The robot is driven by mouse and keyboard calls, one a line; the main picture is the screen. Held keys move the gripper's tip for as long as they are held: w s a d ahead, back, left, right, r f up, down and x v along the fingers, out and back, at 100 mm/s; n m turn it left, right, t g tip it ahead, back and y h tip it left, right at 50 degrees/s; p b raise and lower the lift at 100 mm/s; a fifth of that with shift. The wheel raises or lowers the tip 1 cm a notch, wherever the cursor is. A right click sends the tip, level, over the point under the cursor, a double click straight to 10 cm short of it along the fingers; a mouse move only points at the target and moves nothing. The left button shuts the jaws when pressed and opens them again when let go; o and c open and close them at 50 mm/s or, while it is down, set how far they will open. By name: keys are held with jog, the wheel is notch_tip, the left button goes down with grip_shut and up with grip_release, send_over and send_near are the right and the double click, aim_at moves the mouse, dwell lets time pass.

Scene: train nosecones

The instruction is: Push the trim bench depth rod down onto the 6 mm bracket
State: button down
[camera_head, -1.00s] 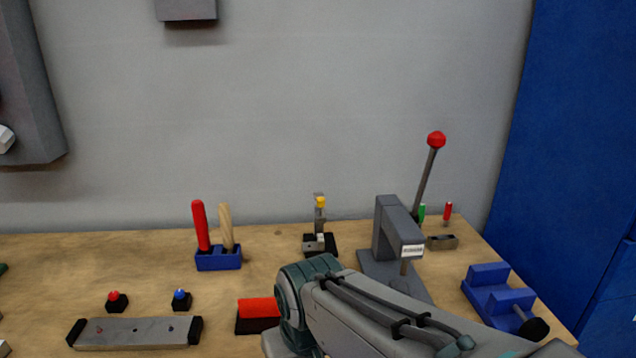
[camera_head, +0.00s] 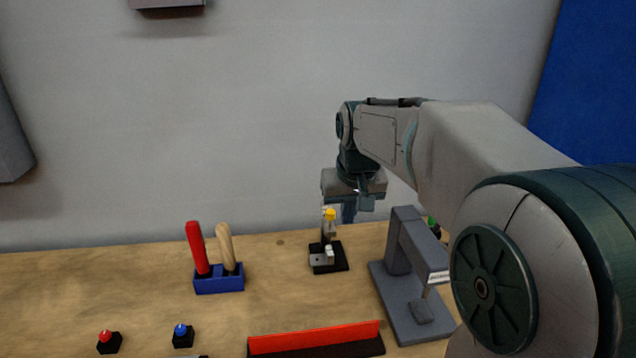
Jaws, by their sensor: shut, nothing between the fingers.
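A small fixture with a yellow-topped upright stands near the back of the bench; I take the upright to be the depth rod (camera_head: 330,215). A small grey metal piece, apparently the bracket (camera_head: 321,259), sits on the fixture's black base (camera_head: 340,263) below it. My gripper (camera_head: 349,213) points down and is shut and empty, just to the right of the yellow top in the picture. I cannot tell whether the fingers touch it or how far behind or in front they are.
A grey press (camera_head: 398,290) stands close to the right, partly behind my arm. A blue holder (camera_head: 218,283) with a red and a wooden handle stands to the left. A red-and-black bar (camera_head: 315,341) lies in front. Bare bench lies between the holder and the fixture.

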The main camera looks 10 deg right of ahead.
notch_tip(320, 180, up, 5)
jog(key=p, duration=0.3)
send_over(331, 213)
jog(key=s, duration=0.4)
jog(key=w, duration=0.1)
jog(key=p+x, duration=0.1)
jog(key=x, duration=0.3)
jog(key=p+x, duration=0.1)
jog(key=x, duration=0.3)
jog(key=p+x, duration=0.1)
jog(key=x, duration=0.3)
jog(key=shift+s+f, duration=0.2)
jog(key=shift+f, duration=0.9)
jog(key=shift+f, duration=0.1)
notch_tip(331, 213, down, 2)
jog(key=shift+f+b, duration=0.25)
jog(key=shift+b, duration=0.9)
jog(key=shift+r, duration=0.1)
